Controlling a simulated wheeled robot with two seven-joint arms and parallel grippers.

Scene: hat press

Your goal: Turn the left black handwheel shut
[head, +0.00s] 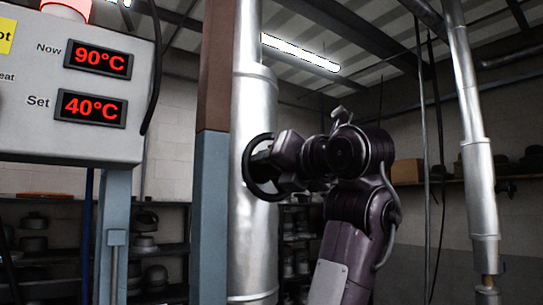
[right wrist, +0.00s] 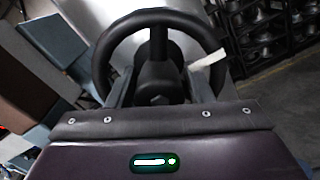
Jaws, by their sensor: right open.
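The black handwheel (head: 248,172) is on the silver vertical pipe (head: 256,110), left of the middle in the head view. My right gripper (head: 275,160) is up against the wheel from its right side and covers part of the rim. In the right wrist view the wheel's rim (right wrist: 107,50) fills the top middle, with a spoke and dark hub between the fingers. My right gripper (right wrist: 160,92) is open, a finger on each side of the hub. Whether the fingers touch the wheel cannot be told. My left gripper is not in view.
A grey control box (head: 60,140) at the left reads Now 90°C and Set 40°C. A blue and brown post (head: 210,200) stands just left of the pipe. Another silver pipe (head: 470,130) hangs at the right. Shelves with dark hat forms line the back.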

